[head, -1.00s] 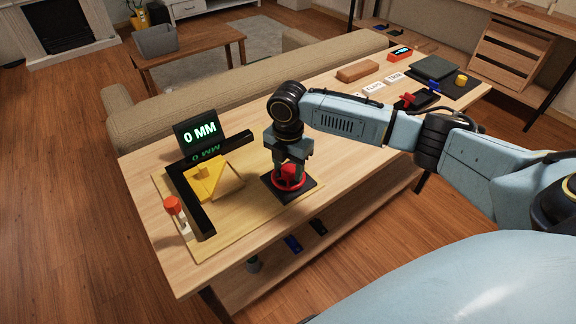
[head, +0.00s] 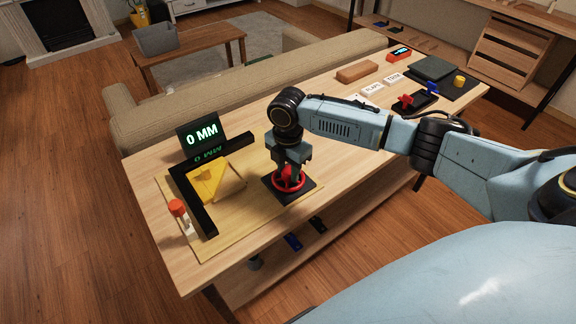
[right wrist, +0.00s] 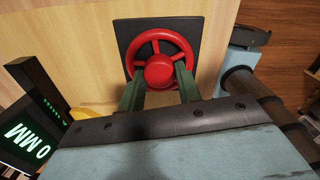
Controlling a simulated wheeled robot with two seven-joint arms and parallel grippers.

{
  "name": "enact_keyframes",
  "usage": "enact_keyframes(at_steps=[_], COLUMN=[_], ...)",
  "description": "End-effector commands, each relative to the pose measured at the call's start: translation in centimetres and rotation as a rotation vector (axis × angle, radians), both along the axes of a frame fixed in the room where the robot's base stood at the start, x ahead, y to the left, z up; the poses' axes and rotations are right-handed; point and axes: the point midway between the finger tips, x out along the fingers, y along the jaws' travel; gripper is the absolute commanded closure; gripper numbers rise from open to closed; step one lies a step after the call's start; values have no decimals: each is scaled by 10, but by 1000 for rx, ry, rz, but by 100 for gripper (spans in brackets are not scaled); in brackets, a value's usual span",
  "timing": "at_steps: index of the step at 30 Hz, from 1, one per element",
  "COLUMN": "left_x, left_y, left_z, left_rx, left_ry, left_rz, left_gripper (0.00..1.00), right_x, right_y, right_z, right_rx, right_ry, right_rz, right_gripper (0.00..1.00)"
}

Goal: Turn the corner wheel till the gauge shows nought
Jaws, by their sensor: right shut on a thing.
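The red corner wheel (head: 287,184) lies flat on a black square base near the table's front edge. It also shows in the right wrist view (right wrist: 160,36), with spokes and a round hub. The gauge (head: 202,135) stands at the back of the board and reads "0 MM" in green. It shows at the left of the right wrist view (right wrist: 24,140). My right gripper (head: 288,173) points down on the wheel, its fingers (right wrist: 161,82) shut on the hub. The fingers partly hide the wheel. My left gripper is not in view.
A black L-shaped frame (head: 194,203) and a yellow triangular piece (head: 207,182) lie on the board left of the wheel. A red-topped post (head: 177,208) stands at the left. A brown block (head: 357,73), white labels (head: 372,88) and a dark tray (head: 418,102) lie farther right.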

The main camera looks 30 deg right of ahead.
Motion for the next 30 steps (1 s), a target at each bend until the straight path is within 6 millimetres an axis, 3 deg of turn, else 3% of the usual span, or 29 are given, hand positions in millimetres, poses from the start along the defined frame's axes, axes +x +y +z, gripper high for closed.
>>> enact_keyframes(at_steps=[1,2,6,17,20,30], left_x=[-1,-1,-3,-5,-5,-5], left_y=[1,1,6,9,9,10], left_z=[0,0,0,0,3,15], left_rx=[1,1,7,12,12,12], left_ry=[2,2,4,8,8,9], left_rz=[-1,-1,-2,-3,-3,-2], left_gripper=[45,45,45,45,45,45], right_x=[0,0,0,0,1,1], right_y=[0,0,0,0,0,0], right_z=[0,0,0,5,17,92], right_rx=[1,1,0,1,1,0], right_ry=[1,1,0,-2,-4,-4], right_rz=[1,1,1,2,2,3], right_gripper=[89,64,45,45,45,45])
